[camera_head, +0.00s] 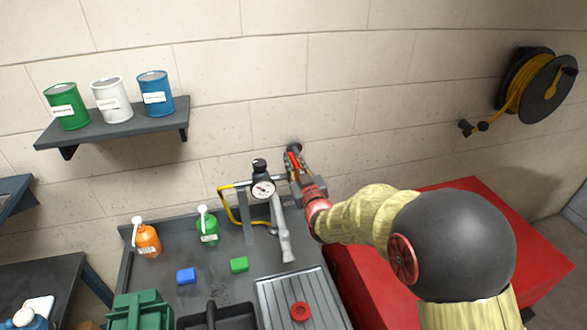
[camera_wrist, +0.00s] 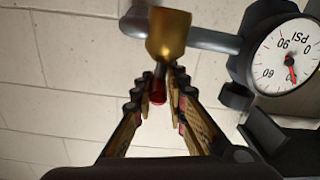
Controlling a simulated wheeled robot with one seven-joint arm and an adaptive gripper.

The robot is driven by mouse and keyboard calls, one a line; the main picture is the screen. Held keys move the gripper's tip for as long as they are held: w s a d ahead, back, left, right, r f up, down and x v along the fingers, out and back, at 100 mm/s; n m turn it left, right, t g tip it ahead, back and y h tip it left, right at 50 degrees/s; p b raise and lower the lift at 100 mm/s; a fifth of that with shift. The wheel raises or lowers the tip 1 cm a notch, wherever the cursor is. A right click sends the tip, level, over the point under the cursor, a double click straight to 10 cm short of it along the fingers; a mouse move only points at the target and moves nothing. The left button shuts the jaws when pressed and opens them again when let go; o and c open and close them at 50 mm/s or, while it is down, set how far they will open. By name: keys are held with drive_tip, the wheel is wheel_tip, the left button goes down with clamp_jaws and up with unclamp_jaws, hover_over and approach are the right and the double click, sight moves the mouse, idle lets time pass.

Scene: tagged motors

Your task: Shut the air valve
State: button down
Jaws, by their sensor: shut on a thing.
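The air valve has a brass body (camera_wrist: 168,36) on a grey pipe and a red handle (camera_wrist: 158,93) that shows below the body in the wrist view. In the head view the red handle (camera_head: 292,160) is at the wall, just past my gripper (camera_head: 298,172). My gripper (camera_wrist: 160,88) is shut on the red handle, with a finger on each side of it. The fingers hide part of the handle. A pressure gauge (camera_wrist: 286,60) is close at the right in the wrist view and also shows in the head view (camera_head: 263,188). Its needle is red.
A yellow hose (camera_head: 228,206) loops left of the gauge stand. The bench holds a green bottle (camera_head: 208,228), an orange bottle (camera_head: 147,240), a blue block (camera_head: 186,276) and a green block (camera_head: 239,265). A red cabinet (camera_head: 355,275) is below my arm. A wall shelf (camera_head: 120,131) holds three cans.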

drive_tip(key=shift+h+b, duration=0.3)
drive_tip(key=shift+h, duration=0.1)
drive_tip(key=c, duration=1.8)
unclamp_jaws()
drive_tip(key=shift+d, duration=0.1)
drive_tip(key=shift+s, duration=0.1)
drive_tip(key=s+d, duration=0.2)
drive_tip(key=s, duration=0.9)
drive_tip(key=shift+s, duration=0.3)
